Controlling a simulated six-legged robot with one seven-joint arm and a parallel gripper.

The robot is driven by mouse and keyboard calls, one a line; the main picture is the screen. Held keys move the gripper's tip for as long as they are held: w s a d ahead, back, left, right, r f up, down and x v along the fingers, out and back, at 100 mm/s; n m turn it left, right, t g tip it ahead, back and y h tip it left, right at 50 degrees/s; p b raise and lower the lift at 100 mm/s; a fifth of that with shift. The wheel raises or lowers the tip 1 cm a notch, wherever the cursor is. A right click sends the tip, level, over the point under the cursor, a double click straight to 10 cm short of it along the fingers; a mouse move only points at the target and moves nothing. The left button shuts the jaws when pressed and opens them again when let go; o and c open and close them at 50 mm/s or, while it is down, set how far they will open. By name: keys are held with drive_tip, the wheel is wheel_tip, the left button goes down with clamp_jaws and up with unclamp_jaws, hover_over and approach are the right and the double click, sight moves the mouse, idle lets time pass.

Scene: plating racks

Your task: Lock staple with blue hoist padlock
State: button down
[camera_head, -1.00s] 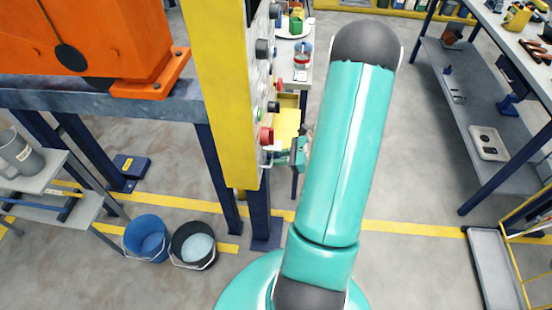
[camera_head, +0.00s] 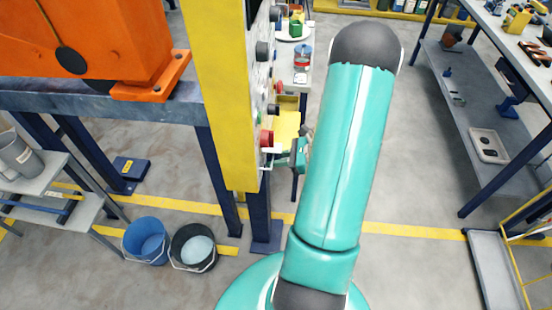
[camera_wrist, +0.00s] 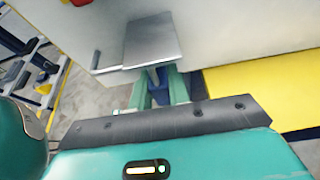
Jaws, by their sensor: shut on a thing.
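My gripper (camera_wrist: 160,90) shows in the wrist view with its two teal fingers shut on a dark blue thing, which looks like the blue hoist padlock (camera_wrist: 161,97). Only a small part of it shows between the fingers. Just beyond the fingertips, a grey metal plate (camera_wrist: 152,40) stands out from a pale panel (camera_wrist: 225,30). A thin grey bar (camera_wrist: 96,60) is left of the plate. I cannot make out the staple or whether the padlock touches anything. In the head view my gripper (camera_head: 298,154) is small, beside the panel's edge and partly hidden by my arm.
The yellow panel side (camera_head: 225,90) stands close to my gripper's left, with a red button (camera_head: 266,138) on its face. A blue bucket (camera_head: 147,238) and a black bucket (camera_head: 193,246) stand on the floor. A workbench (camera_head: 505,50) is at right.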

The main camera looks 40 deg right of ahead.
drive_tip(key=shift+f, duration=0.15)
drive_tip(key=c, duration=1.3)
unclamp_jaws()
drive_tip(key=shift+o, duration=0.2)
drive_tip(key=v, duration=1.3)
drive_tip(key=shift+s+d, duration=0.25)
drive_tip(key=shift+s, duration=0.05)
